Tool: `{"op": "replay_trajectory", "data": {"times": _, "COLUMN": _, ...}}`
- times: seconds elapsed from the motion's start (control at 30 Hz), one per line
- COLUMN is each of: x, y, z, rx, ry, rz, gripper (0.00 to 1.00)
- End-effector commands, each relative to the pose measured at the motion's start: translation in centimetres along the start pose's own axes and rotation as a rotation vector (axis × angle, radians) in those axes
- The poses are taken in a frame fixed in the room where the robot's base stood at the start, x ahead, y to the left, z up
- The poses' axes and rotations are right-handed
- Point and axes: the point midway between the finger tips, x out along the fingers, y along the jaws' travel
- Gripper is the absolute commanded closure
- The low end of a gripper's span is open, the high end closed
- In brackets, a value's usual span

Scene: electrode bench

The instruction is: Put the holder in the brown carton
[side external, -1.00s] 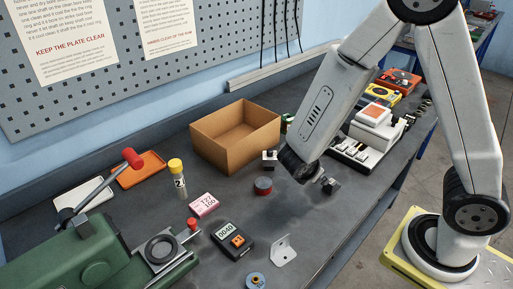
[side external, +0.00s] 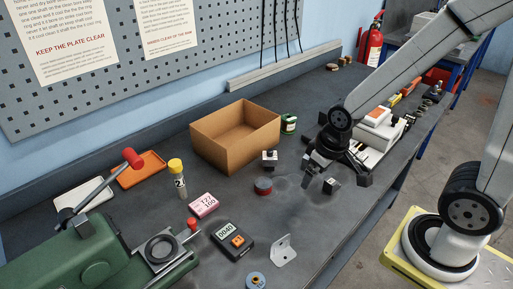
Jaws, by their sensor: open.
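The brown carton (side external: 212,152) stands open at the top near the back of the bench, and the part of its inside that shows looks empty. A small silver-and-black block (side external: 270,159) sits just right of the carton's front corner. A small dark block (side external: 332,185) lies further right on the bench. I cannot tell for sure which of these two is the holder. My gripper (side external: 314,173) is open and empty, low over the bench, just left of and behind the dark block. Its fingertips are small and partly hidden against the dark bench.
A meter (side external: 232,240), a metal bracket (side external: 284,250) and a pink box (side external: 203,206) lie in front. A green machine (side external: 90,255) fills the left front.

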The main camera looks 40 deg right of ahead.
Motion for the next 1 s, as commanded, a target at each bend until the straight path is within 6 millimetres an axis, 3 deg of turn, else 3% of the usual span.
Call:
{"op": "replay_trajectory", "data": {"times": 0.63, "x": 0.2, "y": 0.3, "z": -0.6, "rx": 0.021, "ry": 0.026, "rz": 0.001, "gripper": 0.0}}
{"op": "replay_trajectory", "data": {"times": 0.77, "x": 0.9, "y": 0.9, "z": -1.8, "rx": 0.022, "ry": 0.07, "rz": 0.012, "gripper": 0.0}}
{"op": "replay_trajectory", "data": {"times": 1.0, "x": 3.4, "y": 3.1, "z": -6.0, "rx": 0.026, "ry": 0.233, "rz": 0.036, "gripper": 0.0}}
